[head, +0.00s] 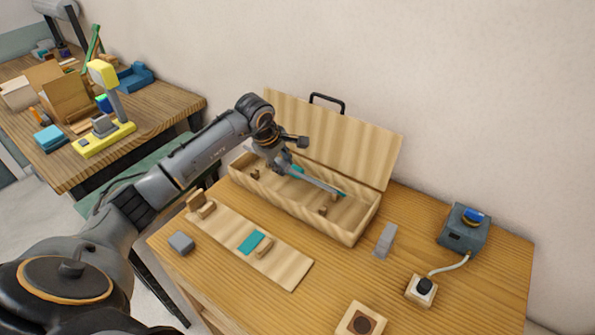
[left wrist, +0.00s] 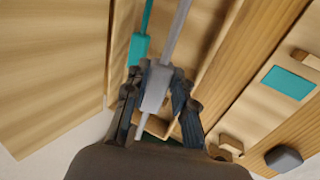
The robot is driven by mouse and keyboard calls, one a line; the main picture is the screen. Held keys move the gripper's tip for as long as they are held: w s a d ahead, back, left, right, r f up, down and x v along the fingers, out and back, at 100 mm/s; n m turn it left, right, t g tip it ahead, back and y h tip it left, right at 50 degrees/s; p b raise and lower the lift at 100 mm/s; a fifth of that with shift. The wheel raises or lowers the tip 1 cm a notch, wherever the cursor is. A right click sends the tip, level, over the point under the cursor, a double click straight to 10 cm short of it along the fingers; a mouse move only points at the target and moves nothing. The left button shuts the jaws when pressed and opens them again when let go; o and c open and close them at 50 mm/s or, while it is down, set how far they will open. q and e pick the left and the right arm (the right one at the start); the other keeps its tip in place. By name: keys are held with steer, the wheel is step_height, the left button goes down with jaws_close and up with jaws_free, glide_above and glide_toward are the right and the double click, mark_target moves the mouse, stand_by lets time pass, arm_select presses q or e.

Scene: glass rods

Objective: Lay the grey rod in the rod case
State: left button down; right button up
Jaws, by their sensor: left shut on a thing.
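The rod case (head: 352,238) is a pale wooden box with its lid (head: 340,140) open against the back. My left gripper (head: 286,165) is over the left half of the case, shut on the grey rod (head: 322,184). The left wrist view shows the fingers (left wrist: 157,105) closed around the rod's thicker grey part (left wrist: 156,88), with the thin rod running away between the case walls. A teal rod (left wrist: 138,48) lies beside it in the case. I cannot tell whether the grey rod touches the case's supports. My right gripper is not in view.
In front lies a wooden board (head: 285,270) with small holders and a teal patch (head: 251,242).

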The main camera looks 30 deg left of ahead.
arm_select(q)
steer(key=shift+s+a+f+b, duration=0.1)
steer(key=shift+a+f+b, duration=0.1)
steer(key=shift+f+b, duration=0.3)
steer(key=shift+f, duration=0.5)
step_height(320, 180, down, 5)
steer(key=b, duration=0.3)
steer(key=shift+r, duration=0.15)
steer(key=shift+f+b, duration=0.2)
steer(key=shift+b, duration=0.15)
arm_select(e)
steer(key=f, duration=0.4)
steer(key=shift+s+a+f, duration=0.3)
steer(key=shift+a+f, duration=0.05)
arm_select(q)
steer(key=shift+r, duration=0.15)
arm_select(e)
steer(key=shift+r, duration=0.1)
arm_select(q)
steer(key=shift+r, duration=0.5)
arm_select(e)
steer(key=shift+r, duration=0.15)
arm_select(q)
steer(key=shift+f, duration=0.1)
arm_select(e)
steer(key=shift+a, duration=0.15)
